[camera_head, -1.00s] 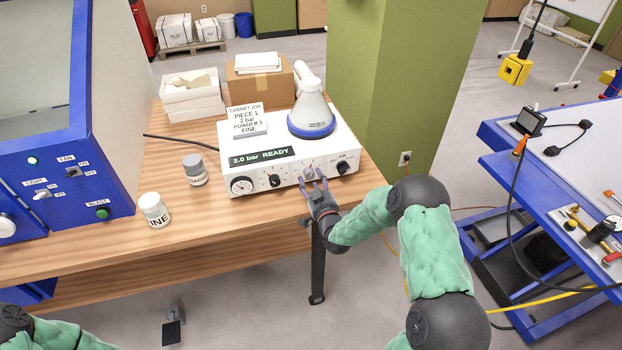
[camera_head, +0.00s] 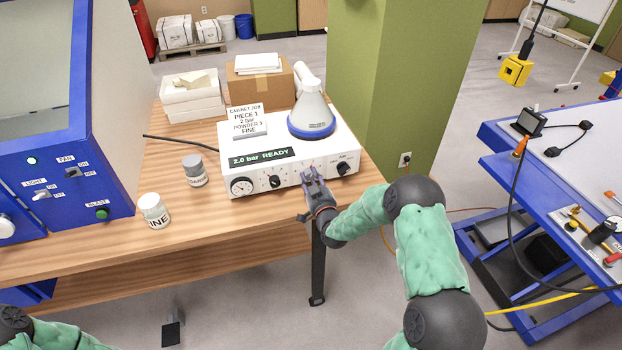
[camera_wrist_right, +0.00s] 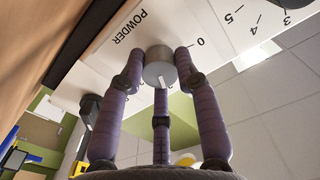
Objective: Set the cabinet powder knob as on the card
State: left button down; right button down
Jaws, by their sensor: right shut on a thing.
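The card (camera_head: 246,121) stands on the white blaster unit (camera_head: 225,165) and reads "CABINET JOB, PIECE 1, 2 bar, POWDER 3, FINE". My right gripper (camera_head: 313,178) is at the unit's front panel, covering the powder knob in the head view. In the right wrist view, its purple fingers are shut around the grey powder knob (camera_wrist_right: 159,67), beside the "POWDER" label. A white mark shows on the knob. The numbers 0, 5, 4 and 3 are on the panel nearby; I cannot tell the exact setting.
The unit also bears a pressure gauge (camera_head: 241,187), black knobs (camera_head: 343,168) and a "2.0 bar READY" display (camera_head: 262,157). A conical flask-like vessel (camera_head: 311,115) stands on top. Two jars (camera_head: 153,211) and the blue cabinet (camera_head: 55,180) are to the left.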

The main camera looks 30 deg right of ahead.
jog(key=m+b, duration=0.5)
jog(key=shift+d+r+m+b, duration=0.1)
jog(key=shift+r+m+b, duration=0.05)
jog(key=shift+m+b, duration=2.1)
jog(key=shift+m, duration=0.35)
jog(key=c, duration=0.9)
grip_release()
jog(key=shift+s, duration=0.2)
jog(key=v, duration=1.1)
jog(key=shift+s, duration=0.3)
